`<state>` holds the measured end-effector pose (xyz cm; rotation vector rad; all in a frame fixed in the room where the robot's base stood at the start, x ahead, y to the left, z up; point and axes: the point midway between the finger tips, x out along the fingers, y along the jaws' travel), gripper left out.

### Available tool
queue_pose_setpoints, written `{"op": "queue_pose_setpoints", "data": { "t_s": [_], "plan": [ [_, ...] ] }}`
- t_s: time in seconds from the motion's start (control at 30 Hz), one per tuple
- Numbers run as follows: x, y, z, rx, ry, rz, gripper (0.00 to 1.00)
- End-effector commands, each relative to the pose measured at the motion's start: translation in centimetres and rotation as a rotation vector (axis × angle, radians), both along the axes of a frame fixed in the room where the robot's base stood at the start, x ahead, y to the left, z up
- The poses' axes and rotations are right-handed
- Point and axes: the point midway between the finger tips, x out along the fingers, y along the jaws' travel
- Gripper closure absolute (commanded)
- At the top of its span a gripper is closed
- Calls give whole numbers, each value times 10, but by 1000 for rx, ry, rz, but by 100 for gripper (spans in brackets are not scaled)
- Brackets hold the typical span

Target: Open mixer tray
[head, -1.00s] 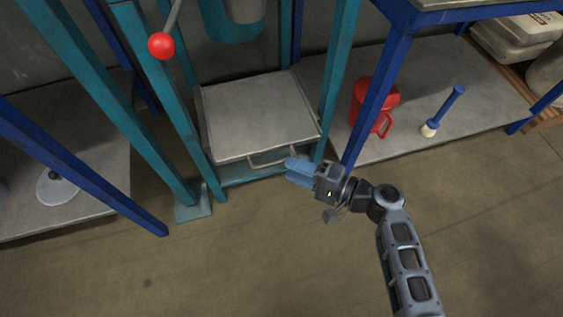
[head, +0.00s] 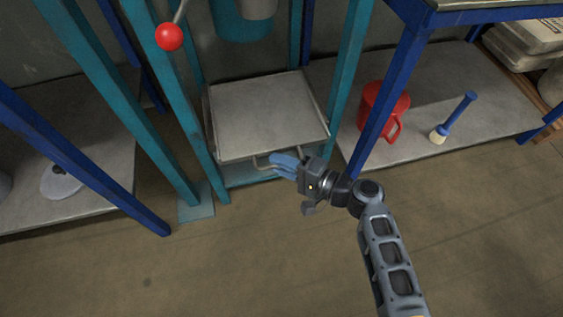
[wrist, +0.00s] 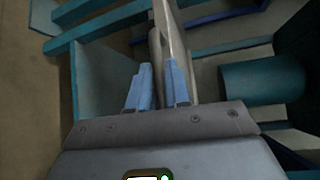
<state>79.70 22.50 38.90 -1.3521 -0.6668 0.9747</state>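The mixer tray (head: 265,112) is a flat grey plate low inside the teal mixer frame (head: 188,125), with a thin metal handle (head: 262,166) along its front edge. My gripper (head: 278,161) is at the handle, its blue fingers pointing left and covering the handle's middle. In the wrist view, the two blue fingers (wrist: 158,84) stand apart. A pale bar, seemingly the handle (wrist: 155,52), runs into the gap between them, and the tray's edge shows just beyond. I cannot tell whether either finger touches the bar.
A lever with a red knob (head: 169,36) hangs at upper left. A red jug (head: 384,108) and a blue-handled brush (head: 455,118) sit on the right shelf, behind a blue table leg (head: 398,75). The floor in front (head: 230,255) is clear.

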Motion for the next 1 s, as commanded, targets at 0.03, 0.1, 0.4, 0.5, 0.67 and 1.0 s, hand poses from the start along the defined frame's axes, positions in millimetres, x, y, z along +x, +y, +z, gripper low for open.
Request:
{"op": "queue_pose_setpoints", "data": {
  "t_s": [0.03, 0.1, 0.4, 0.5, 0.67, 1.0],
  "plan": [
    [0, 0, 0, 0, 0, 0, 91],
    [0, 0, 0, 0, 0, 0, 98],
    [0, 0, -1, -1, 0, 0, 100],
    [0, 0, -1, -1, 1, -1, 100],
    [-3, -1, -1, -1, 2, -1, 100],
    [-61, -19, 1, -3, 6, -1, 100]
  ]
}}
